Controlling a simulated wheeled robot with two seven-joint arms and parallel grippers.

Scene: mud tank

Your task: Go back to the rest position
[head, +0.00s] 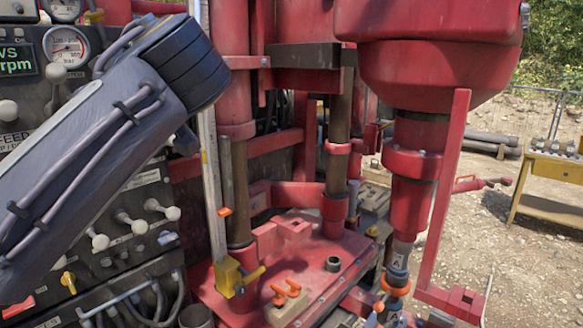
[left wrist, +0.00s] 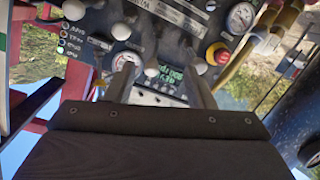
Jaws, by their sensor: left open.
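My left arm reaches in from the left in the head view, raised in front of a dark control panel (head: 150,190). Its gripper is hidden behind the arm there. In the left wrist view the left gripper (left wrist: 158,72) shows two fingers spread apart with nothing between them. Beyond the fingers are the panel's knobs, a gauge (left wrist: 126,60) and a green display (left wrist: 171,76). I cannot tell how far the fingertips are from the panel. My right gripper is not in view.
White-knobbed levers (head: 138,225) stick out of the panel near the left arm. A red drill rig (head: 290,250) with upright columns stands in the middle, and a large red drive head (head: 430,70) hangs at right. A yellow table (head: 550,172) stands on open gravel at far right.

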